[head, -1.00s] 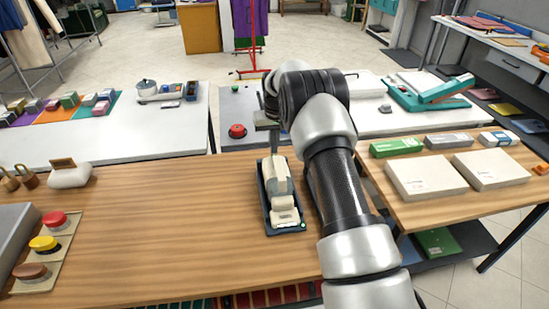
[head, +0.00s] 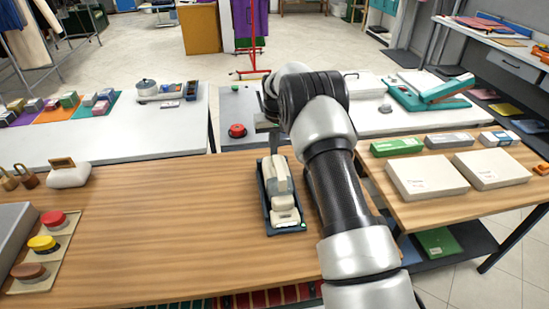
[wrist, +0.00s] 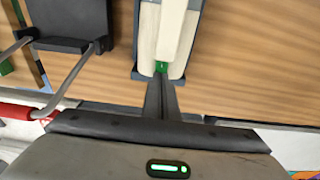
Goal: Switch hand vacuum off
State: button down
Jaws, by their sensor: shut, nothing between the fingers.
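The hand vacuum (head: 281,190) is cream and white and lies lengthwise in a dark blue-grey tray-like dock (head: 268,214) on the wooden table. In the wrist view, the cream vacuum body (wrist: 147,40) shows at top centre, with a small green switch-like part (wrist: 161,66) at its end. My gripper (wrist: 160,82) is shut and empty, its fingertips right at that green part. I cannot tell whether they touch it. In the head view my arm hides most of the gripper, which is at the vacuum's far end.
Red, yellow and brown buttons (head: 43,244) stand at the table's left. A white object (head: 69,175) and brass padlocks are behind them. White boxes (head: 427,178) lie on the right table. The wooden surface (head: 170,220) left of the dock is clear.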

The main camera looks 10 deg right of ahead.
jog(key=shift+f, duration=0.2)
jog(key=shift+s, duration=0.1)
jog(key=shift+r+p, duration=1.65)
jog(key=shift+r, duration=1.85)
